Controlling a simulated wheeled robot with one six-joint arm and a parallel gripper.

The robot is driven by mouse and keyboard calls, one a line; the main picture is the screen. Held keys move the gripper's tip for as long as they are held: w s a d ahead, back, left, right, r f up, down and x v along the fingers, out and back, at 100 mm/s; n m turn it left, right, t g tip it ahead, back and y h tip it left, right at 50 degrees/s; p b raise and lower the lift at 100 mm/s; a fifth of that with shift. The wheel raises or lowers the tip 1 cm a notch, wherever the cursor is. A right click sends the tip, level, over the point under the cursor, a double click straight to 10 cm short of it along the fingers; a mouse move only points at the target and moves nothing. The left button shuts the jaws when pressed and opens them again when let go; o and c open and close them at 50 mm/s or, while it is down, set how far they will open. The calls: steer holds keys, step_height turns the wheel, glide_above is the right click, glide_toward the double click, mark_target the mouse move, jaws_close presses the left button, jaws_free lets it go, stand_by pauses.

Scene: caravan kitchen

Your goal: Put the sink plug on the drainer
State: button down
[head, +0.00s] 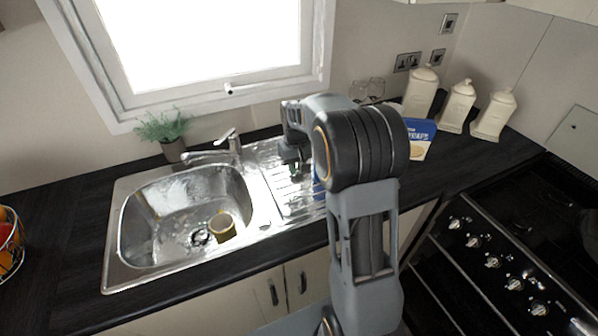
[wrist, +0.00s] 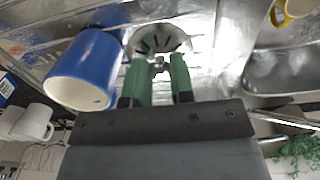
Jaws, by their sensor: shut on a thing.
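The sink plug (wrist: 160,38), a round metal strainer with dark slots and a small knob, is in front of my gripper (wrist: 159,68) in the wrist view. The green fingertips are shut on its knob. In the head view my gripper (head: 293,168) is over the ridged metal drainer (head: 288,192), right of the sink bowl. I cannot tell whether the plug touches the drainer (wrist: 205,15). The plug is not clearly visible in the head view.
A blue mug (wrist: 85,70) lies close left of the plug in the wrist view. A yellow mug (head: 222,226) is in the sink bowl (head: 170,215). The tap (head: 215,153) stands behind the sink. A white mug (wrist: 32,122) shows at far left in the wrist view.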

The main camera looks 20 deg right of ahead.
mark_target(299, 175)
steer(key=shift+w+d+f, duration=0.4)
steer(key=shift+w+f, duration=0.1)
steer(key=shift+f, duration=0.3)
steer(key=shift+w+d+f, duration=0.35)
steer(key=shift+w+f, duration=0.15)
steer(key=shift+f, duration=0.25)
steer(key=shift+w+f+p, duration=0.1)
steer(key=shift+f+p, duration=0.6)
steer(key=shift+f, duration=0.85)
steer(key=shift+f, duration=0.15)
steer(key=c, duration=1)
jaws_free()
